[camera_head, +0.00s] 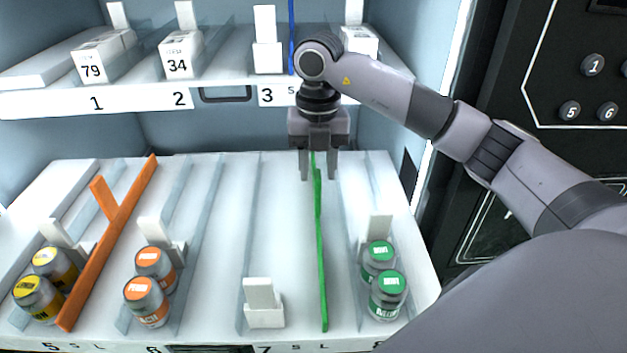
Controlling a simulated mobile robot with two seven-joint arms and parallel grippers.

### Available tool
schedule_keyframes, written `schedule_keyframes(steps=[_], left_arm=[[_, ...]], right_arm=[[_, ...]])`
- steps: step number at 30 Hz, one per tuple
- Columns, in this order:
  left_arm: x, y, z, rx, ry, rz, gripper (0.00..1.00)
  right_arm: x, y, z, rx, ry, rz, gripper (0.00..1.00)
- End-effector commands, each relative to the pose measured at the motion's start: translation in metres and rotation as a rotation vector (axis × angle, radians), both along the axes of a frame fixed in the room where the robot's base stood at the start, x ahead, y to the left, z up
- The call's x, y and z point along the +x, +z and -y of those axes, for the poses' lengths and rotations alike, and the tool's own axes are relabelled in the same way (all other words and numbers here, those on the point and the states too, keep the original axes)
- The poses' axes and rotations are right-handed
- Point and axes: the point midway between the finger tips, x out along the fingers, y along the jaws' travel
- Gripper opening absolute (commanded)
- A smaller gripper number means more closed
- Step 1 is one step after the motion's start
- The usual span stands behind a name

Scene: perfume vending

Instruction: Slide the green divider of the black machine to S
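The green divider (320,250) is a long thin upright strip on the lower white shelf, running from back to front. Its front end is above the L mark (325,346) to the right of number 7; the S mark (297,346) is to its left. My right gripper (319,172) points down over the back part of the divider. Its two fingers are apart, with the divider's raised back part showing between them; I cannot tell whether they touch it. My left gripper is not in view.
Green-capped bottles (387,291) stand right of the divider, and a white pusher (263,305) stands to its left. An orange divider (105,245) and orange-capped bottles (147,302) are further left. The upper shelf (130,101) holds boxes above.

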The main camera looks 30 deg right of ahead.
Motion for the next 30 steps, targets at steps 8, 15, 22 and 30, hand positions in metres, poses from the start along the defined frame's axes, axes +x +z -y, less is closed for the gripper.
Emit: schedule_keyframes(steps=[8,15,22,30], left_arm=[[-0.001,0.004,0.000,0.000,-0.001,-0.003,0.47],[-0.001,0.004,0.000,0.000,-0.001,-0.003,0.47],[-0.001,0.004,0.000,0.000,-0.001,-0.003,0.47],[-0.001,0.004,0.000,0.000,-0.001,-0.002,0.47]], right_arm=[[0.000,-0.039,0.000,0.000,0.000,-0.001,0.39],[0.000,-0.049,0.000,-0.001,0.000,0.001,0.39],[0.000,-0.049,0.000,0.000,0.000,0.000,0.13],[0.002,-0.048,-0.003,0.001,0.001,0.000,0.00]])
